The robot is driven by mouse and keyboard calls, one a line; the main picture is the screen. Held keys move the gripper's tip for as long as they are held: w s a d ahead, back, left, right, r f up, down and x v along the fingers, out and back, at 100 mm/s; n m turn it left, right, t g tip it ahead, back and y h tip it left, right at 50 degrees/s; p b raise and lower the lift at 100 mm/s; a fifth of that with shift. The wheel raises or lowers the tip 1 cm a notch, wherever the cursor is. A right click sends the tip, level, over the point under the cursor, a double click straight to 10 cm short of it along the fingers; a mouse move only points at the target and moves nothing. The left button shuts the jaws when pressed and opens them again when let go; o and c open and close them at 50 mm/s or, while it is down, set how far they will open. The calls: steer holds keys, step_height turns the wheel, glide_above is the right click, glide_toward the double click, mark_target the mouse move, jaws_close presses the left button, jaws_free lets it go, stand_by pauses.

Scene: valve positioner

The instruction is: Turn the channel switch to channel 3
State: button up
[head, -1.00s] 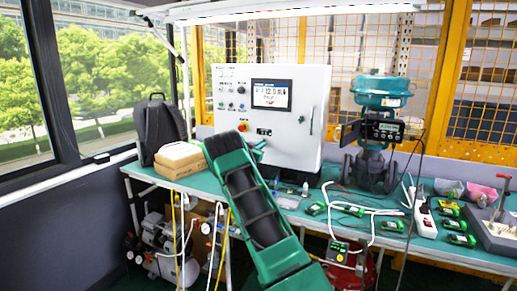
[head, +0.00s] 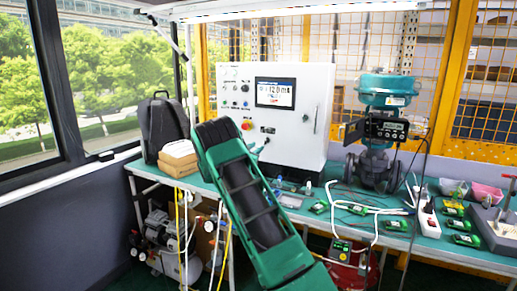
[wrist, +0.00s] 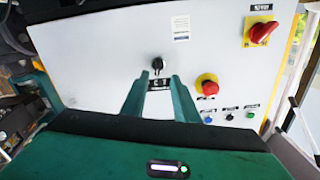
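The control cabinet (head: 312,135) is a white box on the bench, with its face also filling much of the wrist view (wrist: 105,65). A small black rotary knob (wrist: 157,65) sits on that face, with a black label (wrist: 157,85) just below it; it looks like the channel switch. I cannot read its setting. My gripper (wrist: 158,88) shows two green fingers spread apart, with nothing between them. The knob appears just beyond and between the fingertips; I cannot tell the remaining distance. In the head view my arm hides part of the cabinet's lower left.
A red emergency button (wrist: 207,86) and a red switch on a yellow plate (wrist: 261,32) are right of the knob. Small push buttons (wrist: 229,116) sit below. A backpack (head: 165,125), boxes (head: 178,156) and a teal valve (head: 387,90) flank the cabinet.

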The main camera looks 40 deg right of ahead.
steer(key=shift+v, duration=1.35)
steer(key=s+a+n+g+y, duration=0.1)
steer(key=s+a+g+y, duration=0.2)
steer(key=s, duration=0.8)
steer(key=s+a+g+y, duration=0.1)
steer(key=s+a+y, duration=0.25)
steer(key=s, duration=0.75)
steer(key=s+a+f+n+g+y, duration=0.1)
steer(key=s+a+n+y, duration=0.3)
steer(key=s+a, duration=0.9)
steer(key=s+a+f+n+g+y, duration=0.2)
steer(key=s+a+n+y, duration=0.3)
steer(key=s+a, duration=0.9)
steer(key=s+f+y, duration=0.1)
steer(key=s, duration=0.5)
steer(key=shift+s+a, duration=0.15)
steer(key=shift+s, duration=0.2)
steer(key=shift+f, duration=0.15)
steer(key=shift+w+f, duration=0.25)
steer(key=shift+w, duration=0.4)
